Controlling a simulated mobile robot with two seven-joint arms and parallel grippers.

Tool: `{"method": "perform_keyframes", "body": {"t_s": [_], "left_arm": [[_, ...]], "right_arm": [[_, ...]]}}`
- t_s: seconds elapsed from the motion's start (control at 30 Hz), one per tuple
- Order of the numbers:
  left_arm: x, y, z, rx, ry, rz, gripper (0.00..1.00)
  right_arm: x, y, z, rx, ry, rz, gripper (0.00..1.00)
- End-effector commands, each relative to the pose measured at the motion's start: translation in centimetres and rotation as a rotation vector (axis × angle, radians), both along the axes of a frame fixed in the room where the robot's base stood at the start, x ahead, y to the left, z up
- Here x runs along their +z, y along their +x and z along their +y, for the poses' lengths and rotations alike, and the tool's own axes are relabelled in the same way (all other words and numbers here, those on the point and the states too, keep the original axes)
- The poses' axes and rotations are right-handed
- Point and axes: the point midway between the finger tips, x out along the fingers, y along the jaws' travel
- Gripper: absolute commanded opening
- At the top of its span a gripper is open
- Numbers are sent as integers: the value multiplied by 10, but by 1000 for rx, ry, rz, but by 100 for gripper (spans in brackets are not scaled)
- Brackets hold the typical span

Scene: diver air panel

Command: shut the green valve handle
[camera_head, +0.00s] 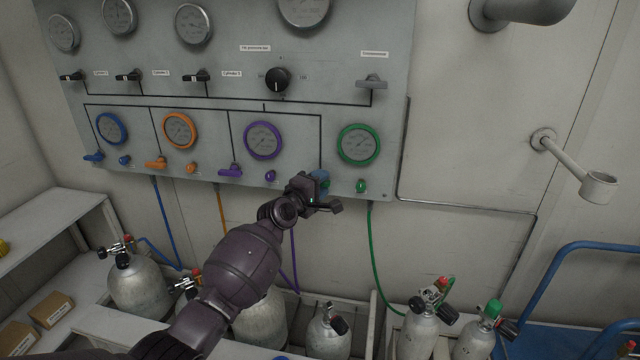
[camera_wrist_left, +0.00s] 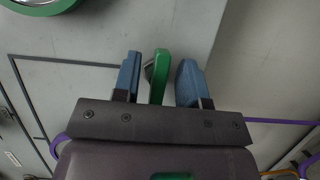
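The green valve handle (camera_wrist_left: 159,75) shows in the left wrist view as a green bar between the two blue fingers. My left gripper (camera_wrist_left: 160,72) is open around it, with a narrow gap visible on each side. In the head view my left gripper (camera_head: 320,186) is at the panel's lower edge, left of and below the green-ringed gauge (camera_head: 358,144). There the gripper hides the green handle. My right gripper is in neither view.
The grey panel (camera_head: 225,100) carries blue, orange and purple handles left of my gripper. A small green knob (camera_head: 361,186) sits just right of it. Hoses hang below, and gas cylinders (camera_head: 328,335) stand along the floor. A wall bracket (camera_head: 570,165) juts out at right.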

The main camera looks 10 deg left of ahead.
Motion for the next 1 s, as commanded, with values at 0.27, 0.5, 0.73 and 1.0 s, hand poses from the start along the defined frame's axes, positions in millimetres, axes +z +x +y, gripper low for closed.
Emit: {"method": "perform_keyframes", "body": {"t_s": [0.27,0.5,0.73,1.0], "left_arm": [[1,-1,1,0,-2,-1,39],[2,-23,9,0,-4,-1,39],[1,-57,23,1,-1,-1,39],[1,-90,37,1,-2,0,39]], "right_arm": [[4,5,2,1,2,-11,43],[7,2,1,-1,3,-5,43],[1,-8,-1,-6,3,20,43],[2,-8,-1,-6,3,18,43]]}}
